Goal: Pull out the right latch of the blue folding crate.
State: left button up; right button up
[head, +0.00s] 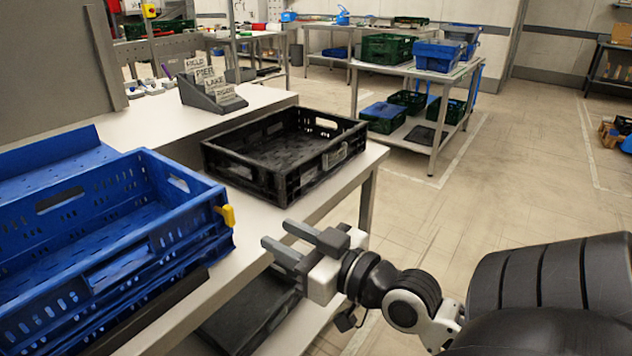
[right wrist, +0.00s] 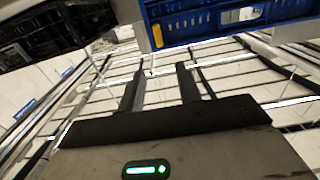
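The blue folding crate (head: 120,215) stands on the pale table at the left of the head view. Its yellow latch (head: 225,215) sits on the crate's right end wall. In the right wrist view the blue crate (right wrist: 215,22) shows at the top, with the yellow latch (right wrist: 157,36) near its left corner. My right gripper (head: 278,236) is open and empty, right of the latch and apart from it. Its two fingers (right wrist: 160,72) point toward the crate in the right wrist view, with a clear gap between them. My left gripper is not in view.
A black crate (head: 348,140) stands on the table behind the blue one. A grey holder with labelled cards (head: 215,95) stands farther back. The table's front edge (head: 240,280) lies beneath my right gripper. The floor (head: 440,220) to the right is open.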

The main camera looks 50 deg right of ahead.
jog(key=shift+s+d+p, duration=0.15)
jog(key=shift+s+p, duration=0.3)
jog(key=shift+s, duration=0.85)
jog(key=shift+s+d+p, duration=0.1)
jog(key=shift+s+p, duration=0.3)
jog(key=shift+s, duration=0.9)
